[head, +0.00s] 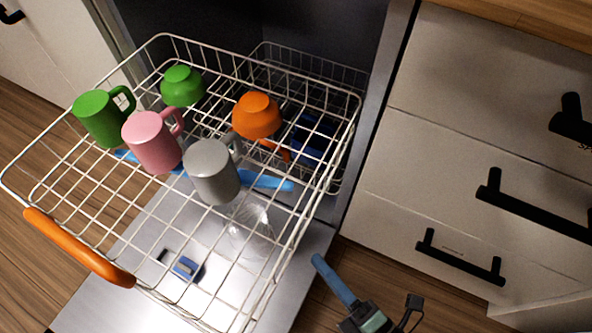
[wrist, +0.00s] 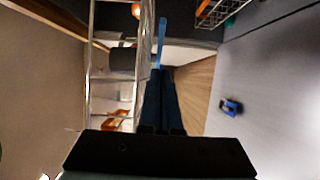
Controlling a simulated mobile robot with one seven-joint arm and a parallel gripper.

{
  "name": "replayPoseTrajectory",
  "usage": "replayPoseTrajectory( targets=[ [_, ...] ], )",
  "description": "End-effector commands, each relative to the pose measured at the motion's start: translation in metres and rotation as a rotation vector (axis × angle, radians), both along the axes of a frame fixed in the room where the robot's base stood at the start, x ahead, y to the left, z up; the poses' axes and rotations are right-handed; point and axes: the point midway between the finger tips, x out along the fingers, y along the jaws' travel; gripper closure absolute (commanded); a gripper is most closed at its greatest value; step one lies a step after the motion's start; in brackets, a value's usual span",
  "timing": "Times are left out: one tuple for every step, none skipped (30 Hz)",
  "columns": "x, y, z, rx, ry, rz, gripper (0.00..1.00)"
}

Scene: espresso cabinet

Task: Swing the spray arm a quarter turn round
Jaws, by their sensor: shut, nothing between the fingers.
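The blue spray arm (head: 268,182) runs sideways beneath the wire upper rack (head: 70,228). Mugs and rack wires hide its middle, and its left end shows beside the pink mug. In the wrist view the spray arm (wrist: 161,42) appears as a thin blue bar, seen nearly end-on beyond my fingertips. My gripper (head: 318,258) is shut and empty, low to the right of the rack and apart from the spray arm's right end. In the wrist view its fingers (wrist: 161,72) are together and point toward the bar; the remaining gap is hard to judge.
The pulled-out rack holds a green mug (head: 100,118), pink mug (head: 152,143), grey mug (head: 211,172), and green and orange bowls (head: 257,113). A clear glass (head: 245,232) shows through the wires. The open door (head: 95,300) lies below. Drawers with black handles (head: 460,262) stand right.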

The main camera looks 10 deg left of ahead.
Motion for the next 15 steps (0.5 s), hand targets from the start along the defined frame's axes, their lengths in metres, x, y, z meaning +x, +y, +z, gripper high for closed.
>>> replayPoseTrajectory(
  targets=[
    [-0.002,0.0,-0.002,-0.001,0.005,0.003,1.0],
    [-0.002,0.001,-0.003,-0.001,0.006,0.005,1.0],
    [-0.002,0.002,-0.003,-0.001,0.006,0.006,1.0],
    [0.0,0.004,-0.003,-0.001,0.006,0.007,1.0],
    [0.001,0.005,-0.004,-0.001,0.006,0.007,1.0],
    [0.005,0.008,-0.004,-0.001,0.006,0.007,1.0],
    [0.007,0.011,-0.004,-0.001,0.004,0.007,1.0],
    [0.011,0.014,-0.004,-0.001,0.004,0.007,1.0],
    [0.016,0.019,-0.004,-0.001,0.004,0.007,1.0],
    [0.02,0.023,-0.005,-0.001,0.004,0.007,1.0],
    [0.024,0.028,-0.005,-0.001,0.003,0.008,1.0],
    [0.031,0.034,-0.005,-0.001,0.001,0.007,1.0],
    [0.035,0.038,-0.005,0.0,0.001,0.008,1.0],
    [0.041,0.043,-0.006,-0.001,0.002,0.008,1.0],
    [0.047,0.049,-0.005,-0.002,0.001,0.008,1.0]
  ],
)
